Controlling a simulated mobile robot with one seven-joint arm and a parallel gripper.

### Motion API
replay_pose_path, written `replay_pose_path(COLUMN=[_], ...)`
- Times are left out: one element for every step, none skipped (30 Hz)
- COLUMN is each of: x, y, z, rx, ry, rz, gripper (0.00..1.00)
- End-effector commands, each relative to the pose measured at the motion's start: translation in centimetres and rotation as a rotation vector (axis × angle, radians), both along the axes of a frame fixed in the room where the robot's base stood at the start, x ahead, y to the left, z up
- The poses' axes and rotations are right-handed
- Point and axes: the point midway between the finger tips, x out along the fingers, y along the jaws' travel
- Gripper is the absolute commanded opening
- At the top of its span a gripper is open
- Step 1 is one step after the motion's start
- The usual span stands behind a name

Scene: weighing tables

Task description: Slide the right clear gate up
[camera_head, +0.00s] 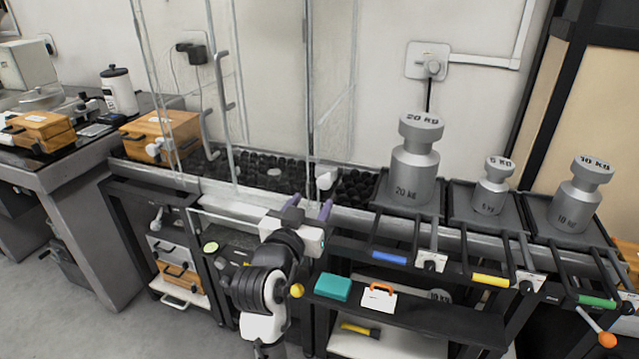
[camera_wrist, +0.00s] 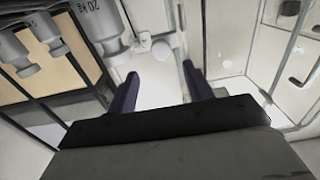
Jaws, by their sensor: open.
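The clear enclosure's right-hand panel (camera_head: 334,95) stands upright on the weighing table in the head view, right of a tall thin post. A white knob (camera_head: 326,180) shows low on this side. I cannot tell whether it belongs to the gate. My gripper (camera_head: 308,207) is open and empty, at the table's front edge just below the knob. In the wrist view, my gripper (camera_wrist: 160,85) has its two dark fingers apart with pale surface between them. A white fitting (camera_wrist: 160,46) shows beyond the fingertips. The clear panels are faint, and their lower edges are hard to make out.
A large weight (camera_head: 414,165), a smaller weight (camera_head: 492,190) and another weight (camera_head: 576,195) stand on trays to the right. A wooden box (camera_head: 160,135) stands left of the enclosure. A teal box (camera_head: 332,287) lies on the shelf below. Grey floor is free at lower left.

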Motion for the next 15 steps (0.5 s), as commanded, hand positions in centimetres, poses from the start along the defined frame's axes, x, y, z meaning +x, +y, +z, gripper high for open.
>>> replay_pose_path(x=[1.1,1.7,2.5,3.1,3.7,4.4,4.9,5.3,5.8,6.2,6.5,6.9,7.1,7.3,7.4], y=[-0.5,-0.6,-0.9,-1.1,-1.3,-1.5,-1.6,-1.8,-1.9,-2.0,-2.1,-2.2,-2.3,-2.3,-2.4], z=[0.2,0.2,0.2,0.2,0.2,0.2,0.2,0.1,0.2,0.1,0.1,0.1,0.1,0.1,0.1], rx=[-0.001,-0.001,0.0,-0.001,0.0,0.0,0.0,0.0,0.0,-0.001,-0.001,0.0,0.0,0.0,-0.001], ry=[0.0,0.0,0.0,0.0,0.0,0.0,-0.001,0.0,-0.001,-0.002,-0.001,-0.001,-0.001,-0.001,-0.002], rz=[-0.004,-0.003,-0.002,-0.002,-0.003,-0.002,-0.001,-0.001,-0.001,0.0,0.0,0.0,0.001,0.001,0.001], gripper=[0.51,0.51,0.51,0.51,0.51,0.51,0.51,0.51,0.51,0.51,0.51,0.51,0.51,0.51,0.51])
